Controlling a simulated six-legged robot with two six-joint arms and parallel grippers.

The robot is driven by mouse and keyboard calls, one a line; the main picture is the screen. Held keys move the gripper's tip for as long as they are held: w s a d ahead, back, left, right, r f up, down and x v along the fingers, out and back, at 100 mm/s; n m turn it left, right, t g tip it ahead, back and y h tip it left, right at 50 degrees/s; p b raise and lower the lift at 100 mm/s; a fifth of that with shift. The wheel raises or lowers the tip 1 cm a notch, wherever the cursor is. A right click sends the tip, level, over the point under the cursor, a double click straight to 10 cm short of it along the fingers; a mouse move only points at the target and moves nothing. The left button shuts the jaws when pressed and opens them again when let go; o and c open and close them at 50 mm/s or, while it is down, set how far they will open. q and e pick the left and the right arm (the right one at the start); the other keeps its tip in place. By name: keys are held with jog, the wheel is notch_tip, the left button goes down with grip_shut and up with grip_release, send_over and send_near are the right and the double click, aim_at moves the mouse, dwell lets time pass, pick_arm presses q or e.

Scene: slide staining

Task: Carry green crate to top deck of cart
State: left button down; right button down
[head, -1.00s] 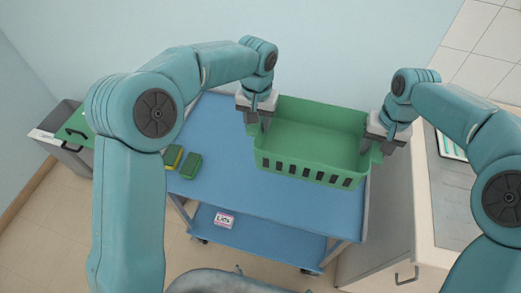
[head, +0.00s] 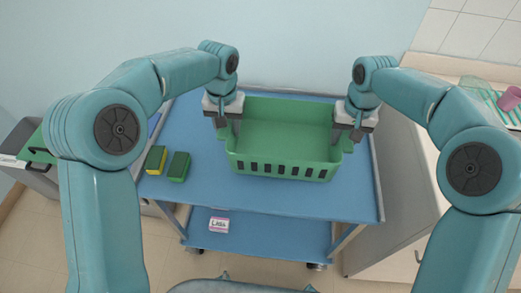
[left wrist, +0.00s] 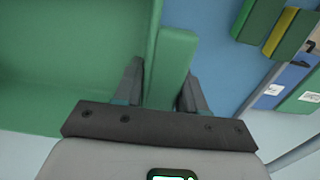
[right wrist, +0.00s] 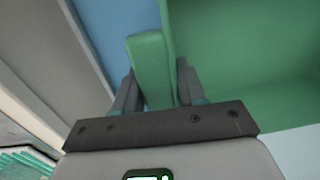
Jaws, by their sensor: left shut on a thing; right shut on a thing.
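The green crate (head: 283,140) is empty and upright over the blue top deck of the cart (head: 300,200) in the head view. I cannot tell whether its base touches the deck. My left gripper (head: 226,128) is shut on the handle at the crate's left end; the left wrist view shows this handle (left wrist: 170,65) between the fingers. My right gripper (head: 350,132) is shut on the handle at the right end; the right wrist view shows that handle (right wrist: 151,70) between the fingers.
A yellow-and-green sponge (head: 156,160) and a green one (head: 179,167) lie on the deck left of the crate. A labelled box (head: 219,224) sits on the lower shelf. A counter with a pink cup (head: 510,98) is at right.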

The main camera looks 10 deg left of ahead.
pick_arm(q)
jog(key=shift+d+f, duration=0.35)
jog(key=shift+d, duration=0.05)
pick_arm(e)
jog(key=shift+f, duration=0.3)
pick_arm(q)
jog(key=shift+f, duration=0.1)
pick_arm(e)
jog(key=shift+f, duration=0.15)
